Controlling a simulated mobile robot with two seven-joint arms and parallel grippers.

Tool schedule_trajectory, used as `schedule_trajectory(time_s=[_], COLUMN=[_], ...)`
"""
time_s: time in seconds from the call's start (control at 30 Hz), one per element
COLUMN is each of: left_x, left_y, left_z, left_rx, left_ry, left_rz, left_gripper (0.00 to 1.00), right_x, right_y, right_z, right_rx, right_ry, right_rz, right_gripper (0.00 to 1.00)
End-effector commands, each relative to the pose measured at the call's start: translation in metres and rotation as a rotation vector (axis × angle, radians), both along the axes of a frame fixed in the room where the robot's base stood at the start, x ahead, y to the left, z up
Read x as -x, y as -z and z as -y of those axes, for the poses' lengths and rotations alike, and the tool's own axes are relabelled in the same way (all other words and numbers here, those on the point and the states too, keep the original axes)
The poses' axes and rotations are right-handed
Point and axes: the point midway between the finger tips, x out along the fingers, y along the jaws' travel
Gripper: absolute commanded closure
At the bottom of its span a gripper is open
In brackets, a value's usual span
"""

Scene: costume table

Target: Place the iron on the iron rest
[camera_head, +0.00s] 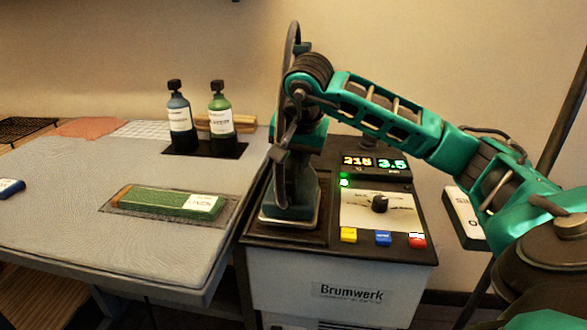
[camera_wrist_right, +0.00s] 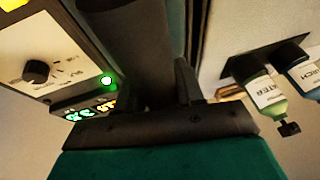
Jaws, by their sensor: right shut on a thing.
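The iron (camera_head: 292,197) is dark with a pale metal sole edge and stands at the left part of the Brumwerk station, over the iron rest (camera_head: 290,237), a dark framed tray. Its sole looks level and at or very close to the rest; I cannot tell whether it fully touches. My right gripper (camera_head: 297,150) reaches down from above and is shut on the iron. In the right wrist view the dark iron (camera_wrist_right: 130,45) fills the space in front of the gripper (camera_wrist_right: 165,95), hiding most of the rest. My left gripper is not in view.
The station's lit display (camera_head: 375,163), knob (camera_head: 380,203) and coloured buttons (camera_head: 383,238) lie right of the iron. The table's front is clear.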

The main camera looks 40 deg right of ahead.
Motion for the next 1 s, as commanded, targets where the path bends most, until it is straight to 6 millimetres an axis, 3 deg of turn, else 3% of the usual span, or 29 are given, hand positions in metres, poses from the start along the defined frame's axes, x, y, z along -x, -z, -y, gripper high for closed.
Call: schedule_trajectory(time_s=[0.13, 0.57, 0.6, 0.83, 1.0], left_x=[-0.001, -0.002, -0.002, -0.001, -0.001], left_y=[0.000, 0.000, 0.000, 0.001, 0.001], left_z=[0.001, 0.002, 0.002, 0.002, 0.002], left_rx=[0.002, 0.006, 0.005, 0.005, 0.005], left_ry=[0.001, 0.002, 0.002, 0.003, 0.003], left_rz=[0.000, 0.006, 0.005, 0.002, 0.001], left_gripper=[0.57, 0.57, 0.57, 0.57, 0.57], right_x=[-0.001, -0.001, 0.000, 0.000, 0.000], right_y=[0.013, 0.018, 0.020, 0.020, 0.020], right_z=[0.001, 0.001, 0.000, 0.000, 0.000], right_rx=[0.000, 0.001, 0.000, 0.000, 0.000], right_ry=[0.002, 0.002, 0.001, 0.001, 0.001], right_rz=[0.007, 0.008, 0.001, 0.000, 0.000], right_gripper=[1.00, 1.00, 0.61, 0.39, 0.37])
